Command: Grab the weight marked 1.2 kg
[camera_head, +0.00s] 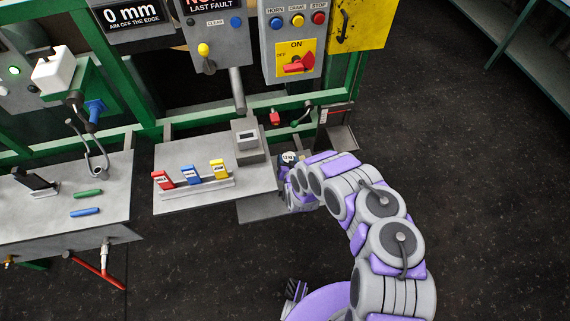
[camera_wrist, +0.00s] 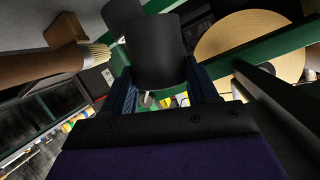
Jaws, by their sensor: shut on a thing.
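In the wrist view a dark cylindrical weight (camera_wrist: 156,52) with a narrower neck stands between the two fingers of my gripper (camera_wrist: 163,82), which is shut on it. In the head view my gripper (camera_head: 289,175) is at the right end of the grey bench, largely hidden by my arm. A round pale top with dark marking (camera_head: 289,157) shows just beyond it and looks like the weight's top. The marking is too small to read surely. I cannot tell whether the weight is clear of its support.
A grey bench (camera_head: 200,202) holds red (camera_head: 163,180), blue (camera_head: 190,174) and yellow (camera_head: 217,169) blocks and a small box with a display (camera_head: 246,138). A lower grey plate (camera_head: 262,208) lies beside my gripper. Green frame and control panels stand behind.

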